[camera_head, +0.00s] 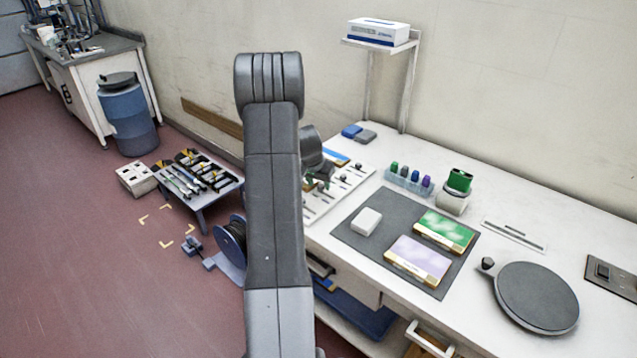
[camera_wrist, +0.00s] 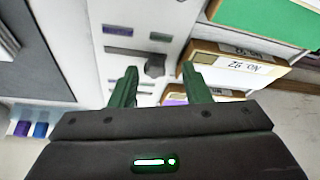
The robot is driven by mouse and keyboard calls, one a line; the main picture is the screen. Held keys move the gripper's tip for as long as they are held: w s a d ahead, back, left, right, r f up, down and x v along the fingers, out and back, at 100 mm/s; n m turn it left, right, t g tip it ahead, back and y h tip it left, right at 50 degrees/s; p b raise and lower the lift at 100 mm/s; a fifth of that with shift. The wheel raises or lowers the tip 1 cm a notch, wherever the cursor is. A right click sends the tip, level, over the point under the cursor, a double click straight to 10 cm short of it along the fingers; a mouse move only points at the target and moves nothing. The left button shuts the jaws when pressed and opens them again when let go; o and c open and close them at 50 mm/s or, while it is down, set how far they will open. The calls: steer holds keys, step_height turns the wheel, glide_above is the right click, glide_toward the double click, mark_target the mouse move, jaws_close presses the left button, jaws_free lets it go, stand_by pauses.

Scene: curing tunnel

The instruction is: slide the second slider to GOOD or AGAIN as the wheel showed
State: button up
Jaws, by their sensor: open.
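A white slider panel (camera_head: 350,188) with several dark knobs lies on the left end of the white table, partly behind my arm in the head view. In the wrist view the panel (camera_wrist: 115,55) shows a dark knob (camera_wrist: 155,66), with a purple strip and a green strip beyond it. My gripper (camera_wrist: 159,70) is open, its two green fingers on either side of that knob in the picture. Whether they touch it, I cannot tell. In the head view my gripper (camera_head: 318,182) is over the panel, partly hidden. The words GOOD and AGAIN are not readable.
Boxes (camera_wrist: 240,66) stand right of the fingers in the wrist view. A grey mat (camera_head: 345,232) holds a white block and two picture cards. A round dark disc (camera_head: 538,296) with a knob lies at the right. Coloured bottles (camera_head: 410,175) stand behind the mat.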

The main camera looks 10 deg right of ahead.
steer(key=b+v, duration=0.2)
steer(key=v, duration=1.2)
steer(key=shift+w+f, duration=0.1)
steer(key=shift+f, duration=0.05)
steer(key=p+x, duration=0.2)
steer(key=x, duration=1.1)
steer(key=shift+d+f, duration=0.15)
steer(key=shift+f, duration=0.2)
steer(key=shift+d, duration=0.15)
